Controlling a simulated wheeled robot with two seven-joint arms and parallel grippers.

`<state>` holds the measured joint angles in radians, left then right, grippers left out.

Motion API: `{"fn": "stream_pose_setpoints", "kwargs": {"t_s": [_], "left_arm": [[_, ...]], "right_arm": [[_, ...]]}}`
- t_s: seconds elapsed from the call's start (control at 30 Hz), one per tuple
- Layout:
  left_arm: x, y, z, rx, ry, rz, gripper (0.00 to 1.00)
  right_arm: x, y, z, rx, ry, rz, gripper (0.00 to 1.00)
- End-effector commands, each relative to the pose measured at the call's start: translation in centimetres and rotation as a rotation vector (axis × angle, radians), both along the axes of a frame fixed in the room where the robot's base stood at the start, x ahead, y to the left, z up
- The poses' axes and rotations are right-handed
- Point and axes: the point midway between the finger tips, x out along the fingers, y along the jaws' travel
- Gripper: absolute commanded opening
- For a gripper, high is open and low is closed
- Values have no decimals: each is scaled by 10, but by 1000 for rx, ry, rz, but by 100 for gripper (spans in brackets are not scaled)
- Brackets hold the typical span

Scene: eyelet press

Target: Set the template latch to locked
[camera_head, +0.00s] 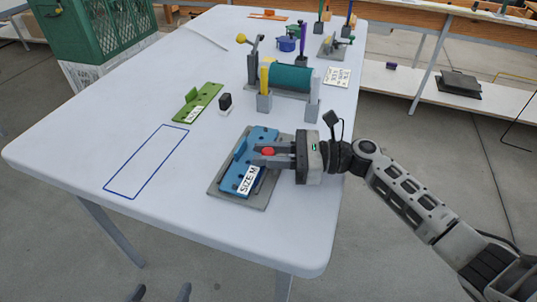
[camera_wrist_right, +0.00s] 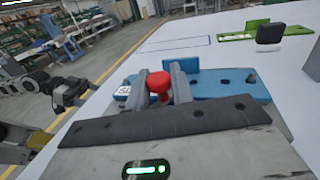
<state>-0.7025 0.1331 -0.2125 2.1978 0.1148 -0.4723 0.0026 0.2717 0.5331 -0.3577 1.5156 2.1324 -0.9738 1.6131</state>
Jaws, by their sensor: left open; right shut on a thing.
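The blue template (camera_head: 240,172), labelled SIZE M, lies on a grey base plate (camera_head: 218,188) near the front right of the table. A red latch knob (camera_head: 268,152) stands at its right side; it also shows in the right wrist view (camera_wrist_right: 158,86). My right gripper (camera_head: 266,153) reaches in from the right and is shut on the red knob, with a finger on each side of it. The lever under the knob is mostly hidden, so its setting cannot be read. My left gripper (camera_head: 161,293) shows only its two spread fingertips at the bottom edge, open and empty, away from the template.
A green template (camera_head: 207,98) and a small black block (camera_head: 225,102) lie behind. A press with a teal cylinder (camera_head: 290,78) stands farther back. A blue outlined rectangle (camera_head: 122,197) marks bare table to the left. A green crate (camera_head: 105,25) stands beyond the left edge.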

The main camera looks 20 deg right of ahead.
Motion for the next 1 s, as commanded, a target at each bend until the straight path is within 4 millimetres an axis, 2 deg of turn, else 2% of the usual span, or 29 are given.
{"fn": "stream_pose_setpoints", "kwargs": {"t_s": [0.37,0.4,0.43,0.77,0.87,1.0], "left_arm": [[1,0,0,1,-2,2,76],[1,1,0,1,-2,2,76],[1,1,0,1,-2,2,76],[2,1,0,1,-5,2,76],[2,1,-1,1,-5,3,76],[3,1,-4,2,-5,2,76]], "right_arm": [[0,1,0,1,0,5,0],[0,1,0,1,0,5,34],[0,1,0,1,0,4,43],[-1,-2,0,1,0,3,43],[-3,-10,-1,0,1,2,43],[-11,-35,-2,-2,1,1,43]]}}
